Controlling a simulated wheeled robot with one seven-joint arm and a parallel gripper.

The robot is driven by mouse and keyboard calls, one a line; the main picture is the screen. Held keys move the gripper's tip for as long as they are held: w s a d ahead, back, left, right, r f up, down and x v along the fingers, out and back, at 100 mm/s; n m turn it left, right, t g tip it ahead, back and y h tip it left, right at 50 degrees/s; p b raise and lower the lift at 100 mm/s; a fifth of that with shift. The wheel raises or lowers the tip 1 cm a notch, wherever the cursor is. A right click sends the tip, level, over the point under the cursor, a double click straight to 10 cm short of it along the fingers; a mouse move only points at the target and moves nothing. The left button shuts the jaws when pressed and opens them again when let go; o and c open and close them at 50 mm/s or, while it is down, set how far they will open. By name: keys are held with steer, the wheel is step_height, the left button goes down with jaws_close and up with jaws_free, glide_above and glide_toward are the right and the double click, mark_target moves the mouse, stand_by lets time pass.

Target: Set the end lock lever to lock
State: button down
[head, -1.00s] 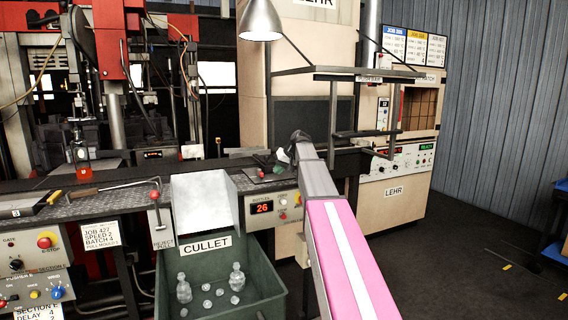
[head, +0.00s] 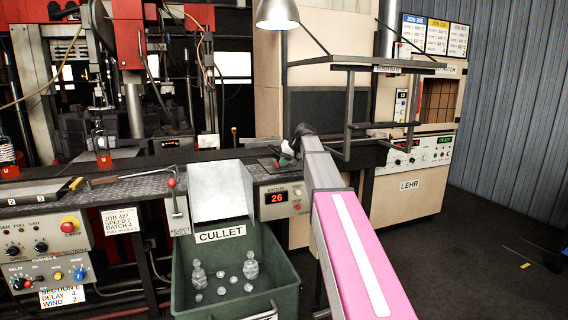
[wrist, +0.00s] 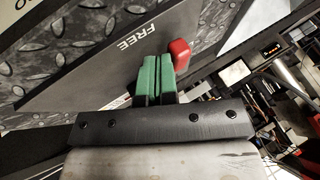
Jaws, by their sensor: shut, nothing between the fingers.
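A dark plate (wrist: 90,65) lettered FREE fills the upper left of the wrist view. A red knob (wrist: 179,54), which looks like the end of the lock lever, stands just to the right of my fingertips. My gripper (wrist: 153,65) has green fingers pressed together with nothing between them. The fingertips are beside the knob; I cannot tell whether they touch it. In the head view my gripper (head: 286,160) is small at the far end of my pink and grey arm, over the conveyor's right end. The lever's shaft and the LOCK marking are not clear.
A green cullet bin (head: 285,272) with glass pieces stands below a white chute (head: 221,192). A counter panel (head: 278,198) reading 26 is below the gripper. The lehr (head: 412,190) and a dark shelf frame (head: 350,105) stand to the right. Open floor lies at the right.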

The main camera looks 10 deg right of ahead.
steer(key=shift+s+a+m, duration=0.1)
steer(key=shift+a+m, duration=0.15)
steer(key=shift+m, duration=0.05)
steer(key=shift+s+a+m+t+h, duration=0.15)
steer(key=shift+a+m+t+h, duration=0.25)
steer(key=shift+a+m, duration=0.25)
steer(key=shift+s+a+m+t+h, duration=0.15)
steer(key=shift+a+m+t+h, duration=0.3)
steer(key=shift+m, duration=0.3)
steer(key=a+m+h, duration=0.1)
steer(key=a+m, duration=0.1)
steer(key=m, duration=0.1)
steer(key=a+m+t+h, duration=0.1)
steer(key=shift+w+a+m+h, duration=0.2)
steer(key=shift+w+m+h, duration=0.1)
steer(key=shift+w+h, duration=0.05)
steer(key=a+m+h, duration=0.1)
steer(key=w+a+m+h, duration=0.1)
steer(key=m, duration=0.1)
steer(key=shift+w+a+m, duration=0.1)
steer(key=shift+w+m, duration=0.05)
steer(key=shift+m, duration=0.15)
steer(key=m+h, duration=0.1)
steer(key=w+a+m+h, duration=0.1)
steer(key=m, duration=0.1)
steer(key=shift+w+a+g, duration=0.25)
steer(key=shift+w, duration=0.05)
steer(key=shift+w+a, duration=0.35)
steer(key=shift+w, duration=0.05)
